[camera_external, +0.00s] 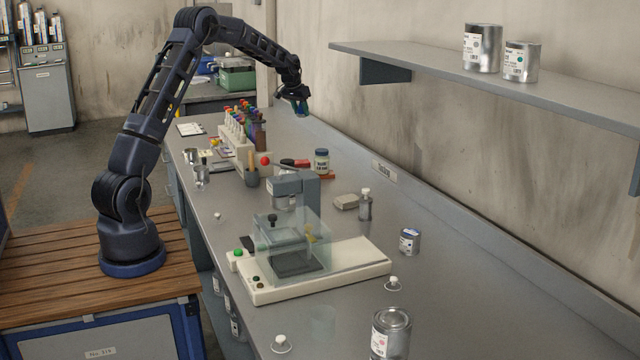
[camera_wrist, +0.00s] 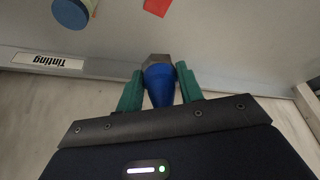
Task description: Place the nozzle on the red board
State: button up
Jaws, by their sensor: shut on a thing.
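My gripper (camera_external: 300,101) hangs above the far part of the long grey bench, near the wall. In the wrist view its green fingers (camera_wrist: 160,88) are shut on the nozzle (camera_wrist: 158,78), which has a blue body and a grey hexagonal end. The nozzle is held clear of the bench, its grey end pointing away from the wrist. A red flat piece, seemingly the red board (camera_wrist: 157,6), is cut off at the wrist view's top edge.
A machine with a clear guard (camera_external: 290,240) stands nearer. A wall shelf (camera_external: 480,75) overhangs the right side.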

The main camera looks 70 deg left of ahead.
aim_at(299, 161)
jog(key=shift+n, duration=0.4)
jog(key=f, duration=0.6)
jog(key=a+f, duration=0.1)
jog(key=f, duration=0.6)
jog(key=s+a+f, duration=0.1)
jog(key=f, duration=0.5)
jog(key=shift+s+a+f, duration=0.1)
jog(key=shift+a+f, duration=0.05)
jog(key=shift+f, duration=0.2)
jog(key=shift+f, duration=0.15)
jog(key=o, duration=1)
jog(key=v, duration=1.2)
jog(key=shift+d+r, duration=0.25)
